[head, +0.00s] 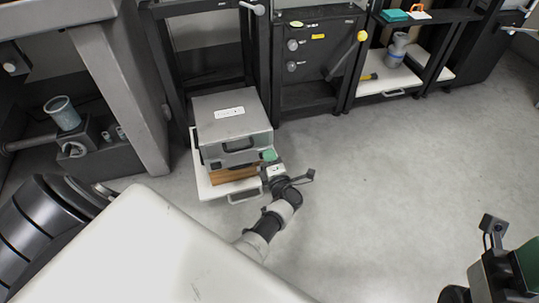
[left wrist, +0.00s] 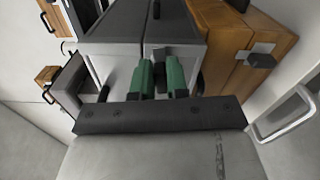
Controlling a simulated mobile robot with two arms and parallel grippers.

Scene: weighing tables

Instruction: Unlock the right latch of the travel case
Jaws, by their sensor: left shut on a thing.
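The grey travel case (head: 232,118) lies closed, with a dark handle (head: 238,145) on its front. It rests on a wooden box (head: 232,174). My left gripper (head: 269,157) is at the right end of the case's front and covers the right latch in the head view. In the left wrist view, its green fingers (left wrist: 161,80) are closed on a small dark part, the right latch (left wrist: 162,58), by the seam of the case (left wrist: 118,30). The latch's exact position is hidden by the fingers. My right gripper (head: 524,264) shows only partly at the lower right, away from the case.
The wooden box (left wrist: 232,40) has a metal latch in the left wrist view. Box and case stand on a white pull-out tray (head: 203,188) with a front handle. Dark racks (head: 315,60) stand behind. A white surface (head: 150,250) fills the near left; the floor at right is clear.

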